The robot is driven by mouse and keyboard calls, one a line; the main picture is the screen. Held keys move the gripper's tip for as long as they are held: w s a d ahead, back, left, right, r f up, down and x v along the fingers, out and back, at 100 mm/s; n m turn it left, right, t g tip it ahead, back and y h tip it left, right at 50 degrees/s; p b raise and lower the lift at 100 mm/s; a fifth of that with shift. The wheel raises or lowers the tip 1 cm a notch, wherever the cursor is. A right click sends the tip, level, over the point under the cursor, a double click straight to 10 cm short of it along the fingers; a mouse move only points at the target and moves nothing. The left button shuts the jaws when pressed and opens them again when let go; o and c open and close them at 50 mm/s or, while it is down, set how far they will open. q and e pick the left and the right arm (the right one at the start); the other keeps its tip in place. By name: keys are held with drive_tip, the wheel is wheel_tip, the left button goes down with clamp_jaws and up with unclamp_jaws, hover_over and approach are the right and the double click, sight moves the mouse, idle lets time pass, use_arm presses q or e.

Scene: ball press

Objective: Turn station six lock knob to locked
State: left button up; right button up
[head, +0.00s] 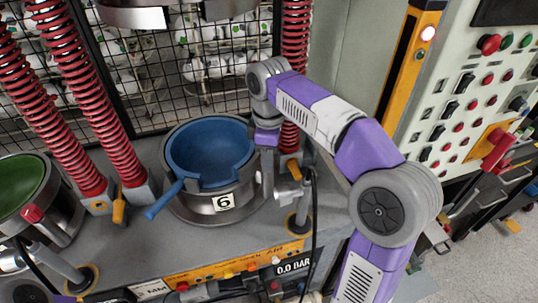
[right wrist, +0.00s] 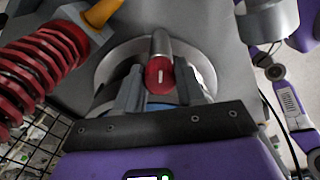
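Station six has a grey metal pot with a blue bowl (head: 212,145) and a white label reading 6. Its lock knob (right wrist: 159,76), a round red face with a white upright bar, shows in the right wrist view at the end of a short grey cylinder. In the head view my right gripper (head: 268,180) points down at the pot's right side, and the arm hides the knob there. My left gripper is not in view.
A blue handle (head: 164,200) sticks out at the pot's left front. Red springs (head: 105,110) rise beside it. A gauge (head: 293,267) reads 0.0 BAR. A green bowl (head: 20,185) is at the left. A button panel (head: 465,110) stands at the right.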

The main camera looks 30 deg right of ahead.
drive_tip(key=c, duration=0.6)
drive_tip(key=shift+o, duration=0.2)
drive_tip(key=shift+r+m+p, duration=0.15)
drive_tip(key=shift+m+p, duration=0.85)
drive_tip(key=shift+p, duration=0.1)
drive_tip(key=m+p, duration=0.2)
drive_tip(key=shift+a+m, duration=0.1)
drive_tip(key=shift+m, duration=0.2)
drive_tip(key=m+p, duration=0.2)
drive_tip(key=m, duration=0.1)
drive_tip(key=shift+m+p, duration=0.6)
drive_tip(key=shift+m, duration=0.7)
drive_tip(key=o, duration=1)
drive_tip(key=shift+o, duration=0.2)
